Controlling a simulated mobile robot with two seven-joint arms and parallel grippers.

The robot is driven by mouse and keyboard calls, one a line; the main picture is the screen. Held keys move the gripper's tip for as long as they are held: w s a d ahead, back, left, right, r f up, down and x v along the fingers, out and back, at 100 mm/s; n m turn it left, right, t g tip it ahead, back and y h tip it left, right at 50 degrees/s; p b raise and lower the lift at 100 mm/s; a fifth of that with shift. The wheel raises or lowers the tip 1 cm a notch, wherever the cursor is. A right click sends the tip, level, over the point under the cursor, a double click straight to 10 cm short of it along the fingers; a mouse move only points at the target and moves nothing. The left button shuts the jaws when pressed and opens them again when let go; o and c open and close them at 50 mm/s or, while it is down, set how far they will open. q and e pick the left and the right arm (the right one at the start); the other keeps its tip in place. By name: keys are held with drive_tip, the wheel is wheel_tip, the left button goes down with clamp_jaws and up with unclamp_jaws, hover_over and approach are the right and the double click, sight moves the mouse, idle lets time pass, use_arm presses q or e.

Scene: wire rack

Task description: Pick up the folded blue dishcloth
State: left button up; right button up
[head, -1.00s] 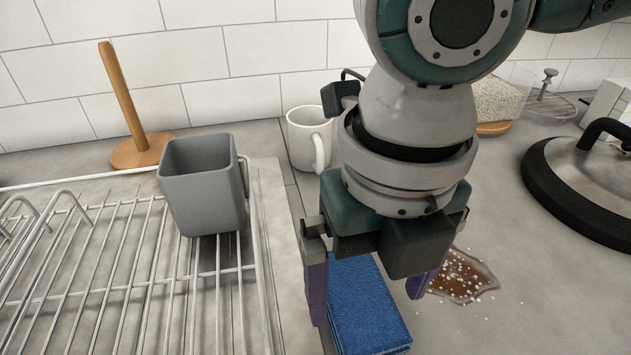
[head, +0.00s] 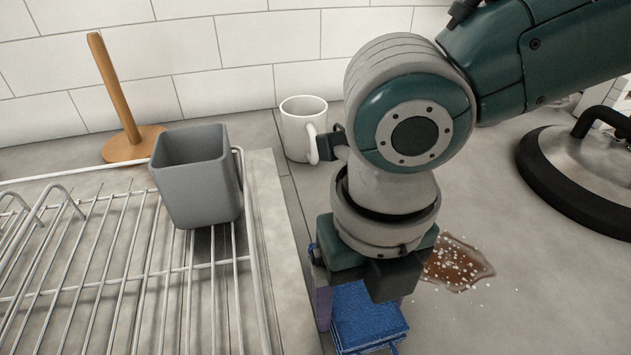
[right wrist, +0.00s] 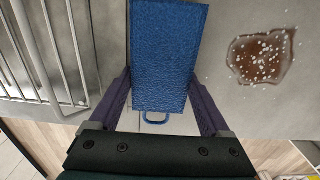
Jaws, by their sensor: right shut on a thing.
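The folded blue dishcloth (head: 366,318) lies on the counter at the bottom of the head view, right of the wire rack. In the right wrist view the dishcloth (right wrist: 168,60) shows as a blue rectangle with a small loop at its near end. My right gripper (head: 358,310) is over it, fingers pointing down. In the right wrist view the right gripper (right wrist: 166,108) has one purple finger at each long side of the cloth, shut on it near the loop end. The arm hides part of the cloth in the head view. My left gripper is not in view.
The wire rack (head: 88,272) with a grey cup (head: 195,178) stands to the left. A white mug (head: 297,128) stands behind the gripper. A brown spill with white grains (head: 458,264) lies right of the cloth. A lid (head: 585,170) is farther right.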

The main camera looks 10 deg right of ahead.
sight(361, 301)
drive_tip(key=c, duration=0.6)
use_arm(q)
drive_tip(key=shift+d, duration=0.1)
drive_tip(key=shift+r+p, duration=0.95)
use_arm(e)
wheel_tip(361, 301, up, 20)
